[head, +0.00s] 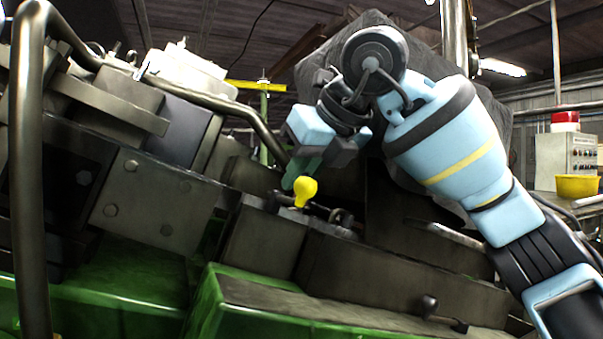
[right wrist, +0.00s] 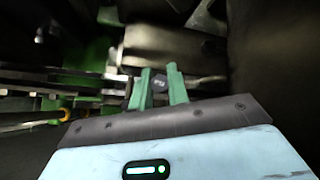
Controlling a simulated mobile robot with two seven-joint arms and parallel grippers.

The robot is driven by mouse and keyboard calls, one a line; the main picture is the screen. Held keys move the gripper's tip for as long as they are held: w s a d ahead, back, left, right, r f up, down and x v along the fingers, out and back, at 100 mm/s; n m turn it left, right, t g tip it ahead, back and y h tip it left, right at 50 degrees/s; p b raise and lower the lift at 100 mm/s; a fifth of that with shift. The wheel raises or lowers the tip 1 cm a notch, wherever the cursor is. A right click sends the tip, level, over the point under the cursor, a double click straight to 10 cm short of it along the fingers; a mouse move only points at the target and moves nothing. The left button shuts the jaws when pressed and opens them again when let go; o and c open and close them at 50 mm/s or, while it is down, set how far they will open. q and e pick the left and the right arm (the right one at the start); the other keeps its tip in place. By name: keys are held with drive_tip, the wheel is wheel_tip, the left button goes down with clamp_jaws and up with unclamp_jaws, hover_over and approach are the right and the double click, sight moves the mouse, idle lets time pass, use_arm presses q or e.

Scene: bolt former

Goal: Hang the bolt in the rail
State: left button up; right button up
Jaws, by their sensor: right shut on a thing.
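My right gripper (head: 296,180) reaches in from the right in the head view, its green fingers pointing down among the machine's blocks. In the right wrist view its two green fingers (right wrist: 163,88) are shut on a dark bolt (right wrist: 157,80), whose hexagonal head shows between them. The bolt cannot be made out in the head view. Long pale parallel bars (right wrist: 45,93) at the left of the right wrist view may be the rail; the bolt appears apart from them, to their right. My left gripper is not in view.
A yellow knob (head: 305,190) stands just below the right fingers. Dark metal blocks (head: 155,200) and a bent pipe (head: 30,180) crowd the left. Green machine housing (head: 110,290) lies below. A yellow bowl (head: 578,187) and a control box (head: 566,155) are far right.

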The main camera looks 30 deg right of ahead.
drive_tip(key=shift+f, duration=1.3)
idle(1.2)
drive_tip(key=o, duration=1.1)
drive_tip(key=shift+s, duration=0.1)
drive_tip(key=shift+o, duration=1.2)
drive_tip(key=shift+d+f, duration=0.1)
drive_tip(key=shift+d, duration=0.05)
